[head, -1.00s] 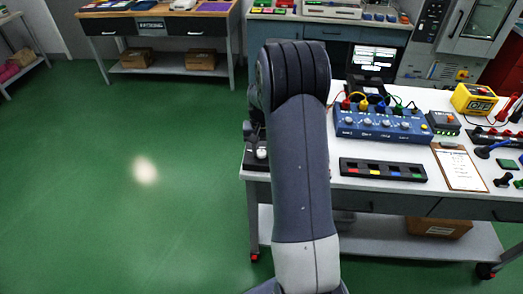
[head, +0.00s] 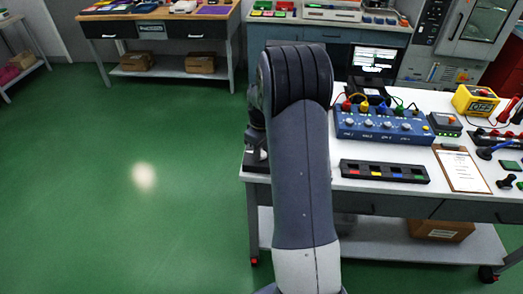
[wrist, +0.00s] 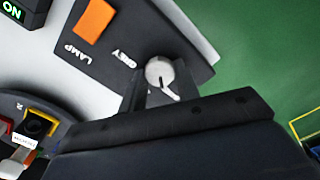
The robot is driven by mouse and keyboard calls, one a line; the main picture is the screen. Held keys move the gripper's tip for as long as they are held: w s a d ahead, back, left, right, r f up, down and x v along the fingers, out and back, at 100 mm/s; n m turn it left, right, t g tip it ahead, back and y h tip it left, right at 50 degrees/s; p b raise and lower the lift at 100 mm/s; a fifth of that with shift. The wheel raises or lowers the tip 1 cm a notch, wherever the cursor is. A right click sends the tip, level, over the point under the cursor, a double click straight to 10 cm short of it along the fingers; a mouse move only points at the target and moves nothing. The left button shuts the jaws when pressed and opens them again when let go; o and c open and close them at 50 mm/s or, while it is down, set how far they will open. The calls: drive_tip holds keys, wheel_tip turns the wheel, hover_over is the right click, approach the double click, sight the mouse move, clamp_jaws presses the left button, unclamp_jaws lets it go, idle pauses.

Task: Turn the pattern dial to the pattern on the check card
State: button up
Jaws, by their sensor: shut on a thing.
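In the wrist view, a round pale grey dial knob (wrist: 160,72) with a dark pointer mark sits on a dark panel (wrist: 185,30). Lettering on the panel reads "LAMP" and what looks like "GREY", beside an orange block. My gripper (wrist: 158,92) is shut on the knob, with its fingers at the knob's near side.
A blue box (head: 380,124) with several knobs and coloured leads stands on the white bench, with a black strip (head: 385,171) before it. A yellow meter (head: 474,100) stands at right. A lit screen (head: 373,58) is behind. Green floor is clear at left.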

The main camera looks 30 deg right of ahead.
drive_tip(key=shift+n, duration=0.6)
drive_tip(key=o, duration=1)
drive_tip(key=shift+c, duration=0.2)
drive_tip(key=shift+r, duration=0.1)
wheel_tip(320, 180, up, 11)
drive_tip(key=shift+f, duration=0.2)
